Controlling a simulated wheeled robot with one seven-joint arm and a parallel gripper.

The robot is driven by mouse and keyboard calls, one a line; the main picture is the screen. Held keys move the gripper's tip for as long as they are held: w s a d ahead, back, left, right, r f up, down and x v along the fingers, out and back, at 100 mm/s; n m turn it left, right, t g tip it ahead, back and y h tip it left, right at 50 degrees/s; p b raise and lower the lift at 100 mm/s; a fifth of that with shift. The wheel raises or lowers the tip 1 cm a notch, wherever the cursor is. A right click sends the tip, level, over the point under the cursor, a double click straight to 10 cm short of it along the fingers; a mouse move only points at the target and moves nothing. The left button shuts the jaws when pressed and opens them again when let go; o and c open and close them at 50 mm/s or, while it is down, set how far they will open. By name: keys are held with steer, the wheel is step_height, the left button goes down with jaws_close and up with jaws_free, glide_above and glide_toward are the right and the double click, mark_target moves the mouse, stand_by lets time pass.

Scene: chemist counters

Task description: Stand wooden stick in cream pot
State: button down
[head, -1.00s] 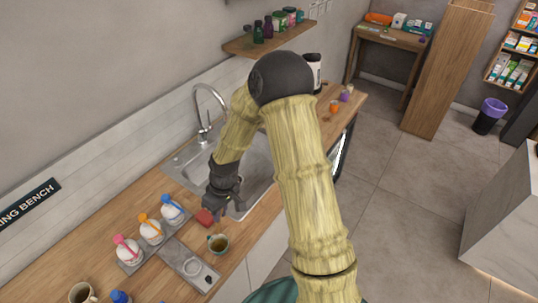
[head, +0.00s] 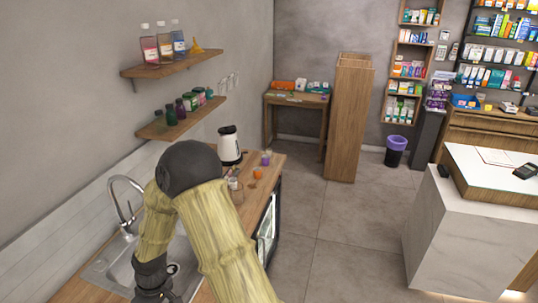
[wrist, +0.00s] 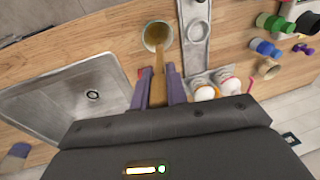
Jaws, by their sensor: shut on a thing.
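In the wrist view my gripper (wrist: 157,74) is shut on a brown wooden stick (wrist: 158,90), which lies between its two fingers. The stick points toward a round cup (wrist: 147,47) with tan contents. Its far end overlaps the cup's near rim in the picture; I cannot tell whether it touches or is inside. I cannot tell whether this cup is the cream pot. In the head view my gripper sits at the bottom left edge, its fingers cut off by the frame.
A sink (wrist: 60,100) lies left of the gripper in the wrist view. A grey tray (wrist: 196,30) and several bottles are at right. In the head view, a white kettle (head: 229,146) and small containers, one orange (head: 258,174), stand at the counter's far end. Open floor (head: 340,215) lies right.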

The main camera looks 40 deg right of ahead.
steer(key=w+d+f+m+t+b, duration=0.1)
steer(key=w+d+f+m+b, duration=0.6)
steer(key=d+m+b, duration=0.3)
steer(key=shift+w+d+t+h+b, duration=0.3)
steer(key=shift+w+t, duration=0.1)
steer(key=shift+w, duration=0.3)
